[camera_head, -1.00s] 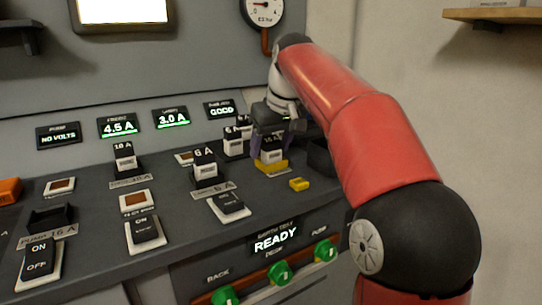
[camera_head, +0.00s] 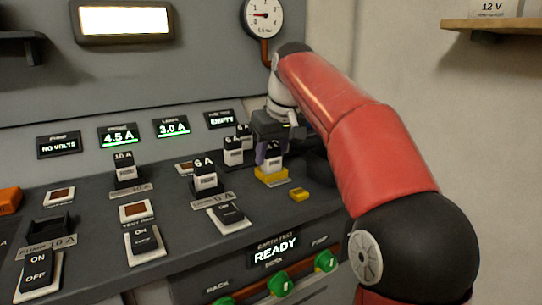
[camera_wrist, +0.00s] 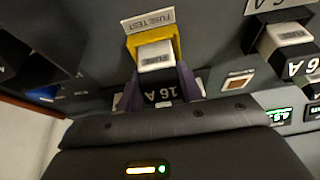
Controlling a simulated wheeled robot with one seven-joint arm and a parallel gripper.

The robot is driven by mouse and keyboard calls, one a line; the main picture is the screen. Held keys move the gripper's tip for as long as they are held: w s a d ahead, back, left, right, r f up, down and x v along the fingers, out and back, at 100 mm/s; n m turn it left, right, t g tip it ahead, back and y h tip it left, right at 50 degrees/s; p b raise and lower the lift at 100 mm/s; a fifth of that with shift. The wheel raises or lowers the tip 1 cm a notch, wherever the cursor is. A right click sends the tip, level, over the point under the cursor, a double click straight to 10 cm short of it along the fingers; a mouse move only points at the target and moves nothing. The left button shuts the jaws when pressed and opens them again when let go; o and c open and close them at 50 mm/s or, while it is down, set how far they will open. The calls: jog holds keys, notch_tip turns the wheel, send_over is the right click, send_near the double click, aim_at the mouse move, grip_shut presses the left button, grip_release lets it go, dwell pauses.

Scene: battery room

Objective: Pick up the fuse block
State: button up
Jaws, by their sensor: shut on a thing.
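The fuse block (camera_head: 273,157) has a white face and a black part marked 16 A, which shows in the wrist view (camera_wrist: 158,97). My gripper (camera_head: 268,146) holds it between two purple fingers, one on each side, at the right end of the sloped panel. The yellow fuse test holder (camera_head: 271,176) is directly below the block in the head view; the wrist view shows its yellow frame behind the block (camera_wrist: 153,40). The test display (camera_head: 221,119) reads EMPTY. Whether the block still touches the holder's rim is hard to tell.
Other fuse blocks stand close by: two 6 A blocks (camera_head: 233,151) just left, another 6 A (camera_head: 205,177) and a 10 A (camera_head: 125,170). A small yellow piece (camera_head: 299,194) lies to the right. Green knobs (camera_head: 281,284) line the front. A shelf (camera_head: 495,27) is at upper right.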

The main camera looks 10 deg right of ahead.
aim_at(270, 145)
notch_tip(270, 145, up, 8)
jog(key=shift+w+r+p, duration=0.1)
jog(key=shift+p, duration=0.35)
jog(key=shift+r, duration=0.55)
